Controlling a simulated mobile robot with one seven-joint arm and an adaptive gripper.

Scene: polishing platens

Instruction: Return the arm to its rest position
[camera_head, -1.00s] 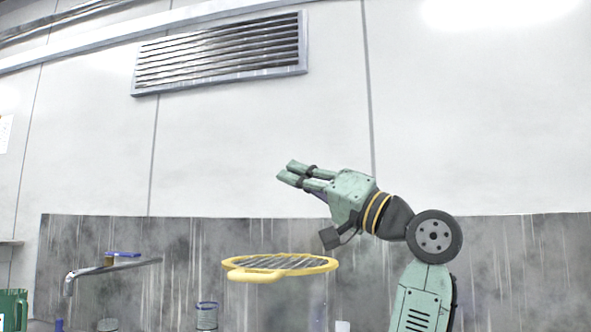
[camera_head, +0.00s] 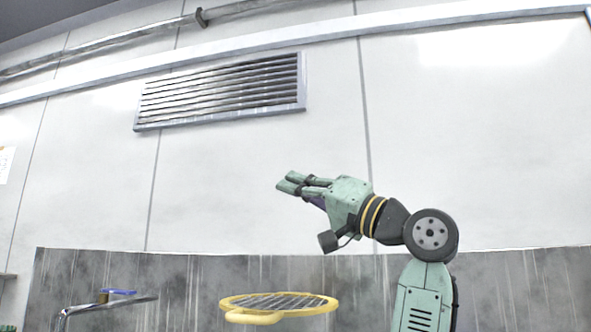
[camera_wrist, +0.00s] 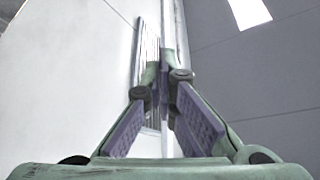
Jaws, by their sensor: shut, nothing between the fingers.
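My gripper (camera_head: 288,184) is raised in front of the white wall in the head view, pointing left and slightly up. It is pale green with dark joints, and nothing is held in it. In the wrist view my gripper (camera_wrist: 164,80) shows its two fingers meeting at the tips, with purple pads on their inner sides. My arm bends at a dark round joint at the right of the head view.
A yellow-rimmed round rack (camera_head: 278,306) shows below my gripper, clear of it. A metal faucet (camera_head: 105,303) with a blue handle stands at the lower left. A louvred vent (camera_head: 222,92) is on the wall. Streaked grey panelling (camera_head: 170,272) runs along the bottom. The air around my gripper is free.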

